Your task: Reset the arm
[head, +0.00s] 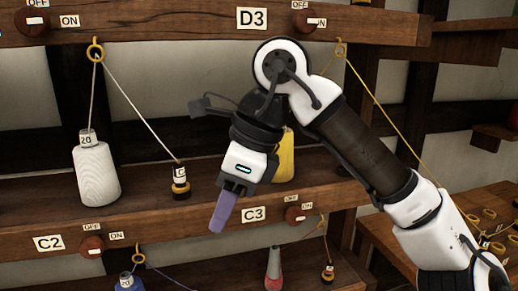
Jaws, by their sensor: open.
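My arm reaches in from the lower right, bends at a raised white joint and comes down in front of the shelves. My gripper (225,208) hangs at its end, pointing down and slightly left, before the front edge of the shelf marked C3. It is open. A purple, finger-like part shows at its tip; I see it side-on, so the gap between the fingers is hidden. No separate object shows in its grip.
A white spool (96,174) marked 20 stands on the middle shelf, its thread running through a ring (95,50) to a small dark bobbin (181,183). A yellow spool (285,158) stands partly behind my gripper. Red ON/OFF knobs (92,246) line the shelf edges. A wooden table (378,222) with rings stands right.

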